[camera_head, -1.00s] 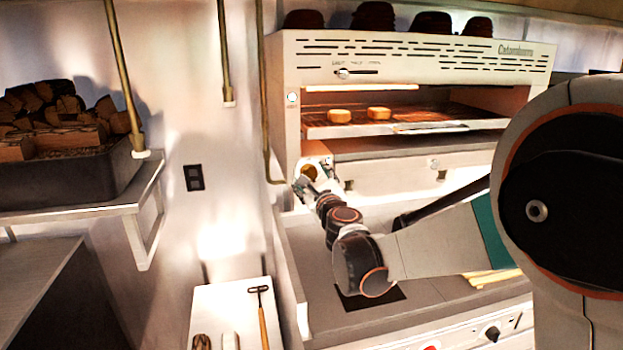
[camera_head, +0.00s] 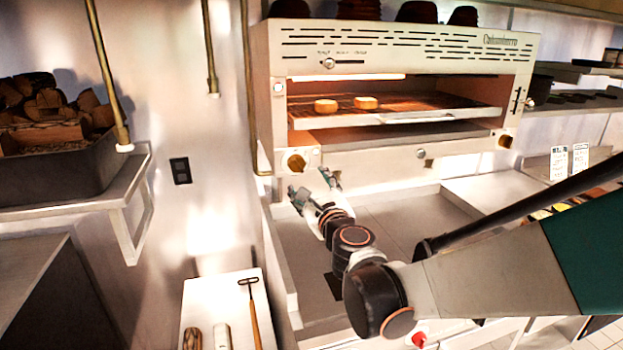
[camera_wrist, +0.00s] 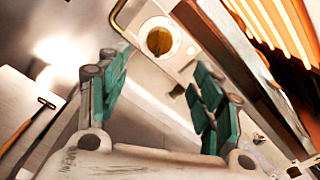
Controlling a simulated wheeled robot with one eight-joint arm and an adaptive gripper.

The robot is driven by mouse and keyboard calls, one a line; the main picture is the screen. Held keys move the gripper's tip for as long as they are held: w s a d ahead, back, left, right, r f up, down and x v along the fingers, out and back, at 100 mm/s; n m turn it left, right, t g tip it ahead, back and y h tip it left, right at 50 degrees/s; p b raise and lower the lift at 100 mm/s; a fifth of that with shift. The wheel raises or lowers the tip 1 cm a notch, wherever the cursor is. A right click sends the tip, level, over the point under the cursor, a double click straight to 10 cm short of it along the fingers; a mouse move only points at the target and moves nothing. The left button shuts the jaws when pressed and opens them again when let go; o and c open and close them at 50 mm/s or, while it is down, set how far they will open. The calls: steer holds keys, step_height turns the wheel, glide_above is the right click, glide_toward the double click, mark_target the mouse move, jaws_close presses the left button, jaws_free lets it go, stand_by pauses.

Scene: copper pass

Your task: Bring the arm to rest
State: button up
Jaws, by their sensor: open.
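My gripper (camera_head: 314,188) is open and empty. In the head view it is just below the left knob (camera_head: 296,163) of the grill oven (camera_head: 405,42), apart from it. In the wrist view my gripper's two green-padded fingers (camera_wrist: 160,95) are spread wide, with the brass knob (camera_wrist: 159,41) beyond and between them. My arm reaches in from the right of the head view, over the steel counter. Two round pieces of food, one at left (camera_head: 326,105) and one at right (camera_head: 365,102), lie on the oven's rack.
A white board (camera_head: 203,298) with a long-handled tool (camera_head: 254,310) lies at lower left. A shelf (camera_head: 75,200) with a wood bin (camera_head: 60,165) is at far left. Dark bowls (camera_head: 417,12) stand on the oven. The steel counter (camera_head: 405,215) below the oven has bare room.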

steer(key=s+d+n+g+y+b, duration=0.2)
steer(key=s+n+g, duration=0.1)
steer(key=s+n, duration=0.9)
steer(key=s+d+f+n+g+h+b, duration=0.1)
steer(key=s+d+f+n+g+h, duration=0.2)
steer(key=s+d+f+n, duration=0.4)
steer(key=s+d+f+n+g+h+b, duration=0.2)
steer(key=s+d+f+n+g+h, duration=0.2)
steer(key=s+d+f+n, duration=0.4)
steer(key=s+d, duration=0.2)
steer(key=s, duration=0.3)
steer(key=shift+d+f, duration=0.25)
steer(key=shift+d, duration=0.15)
